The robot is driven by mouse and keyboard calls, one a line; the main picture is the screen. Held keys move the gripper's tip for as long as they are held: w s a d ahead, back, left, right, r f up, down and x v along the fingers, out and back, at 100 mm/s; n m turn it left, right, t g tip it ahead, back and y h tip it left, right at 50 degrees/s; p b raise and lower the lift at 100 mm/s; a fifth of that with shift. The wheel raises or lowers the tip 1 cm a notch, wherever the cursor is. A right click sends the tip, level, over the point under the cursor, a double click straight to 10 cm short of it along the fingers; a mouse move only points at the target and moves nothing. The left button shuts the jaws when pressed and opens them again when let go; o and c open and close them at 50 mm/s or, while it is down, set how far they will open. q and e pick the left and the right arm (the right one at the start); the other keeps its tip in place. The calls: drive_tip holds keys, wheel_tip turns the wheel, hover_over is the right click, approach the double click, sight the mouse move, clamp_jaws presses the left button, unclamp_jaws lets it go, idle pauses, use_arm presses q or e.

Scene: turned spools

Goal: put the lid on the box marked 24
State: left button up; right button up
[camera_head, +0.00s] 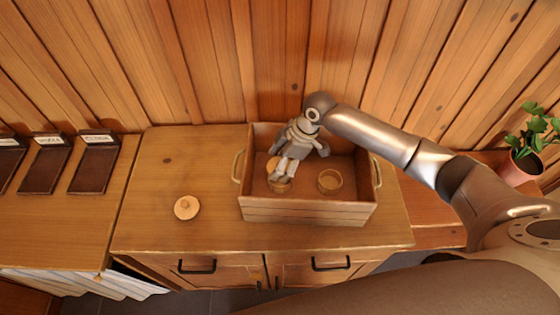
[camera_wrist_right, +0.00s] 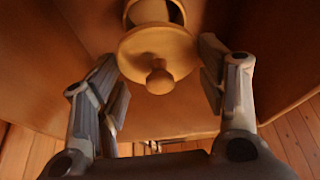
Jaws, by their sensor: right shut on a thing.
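My right gripper (camera_head: 283,176) reaches down into the left part of a wooden crate (camera_head: 305,212). It is shut on a round wooden lid (camera_head: 279,187) with a knob. In the right wrist view the lid (camera_wrist_right: 145,47) sits between the fingers (camera_wrist_right: 160,75), knob toward the camera. A round wooden box (camera_wrist_right: 140,12), partly cut off and with a dark opening, shows just beyond the lid. I cannot tell whether they touch. Another round box (camera_head: 330,181) stands open in the crate's right part. No number is readable. My left gripper is out of view.
Another knobbed lid (camera_head: 187,207) lies on the cabinet top (camera_head: 160,225), left of the crate. The crate's walls and rope handles surround the gripper. Dark labelled trays (camera_head: 95,165) lie at far left, and a potted plant (camera_head: 522,165) stands at right. The cabinet's left part is mostly clear.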

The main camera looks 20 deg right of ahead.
drive_tip(key=shift+f+b, duration=1.6)
drive_tip(key=shift+f, duration=0.25)
drive_tip(key=shift+r+p, duration=0.1)
drive_tip(key=shift+p, duration=0.35)
drive_tip(key=shift+f, duration=0.25)
drive_tip(key=o, duration=0.9)
drive_tip(key=shift+o, duration=0.3)
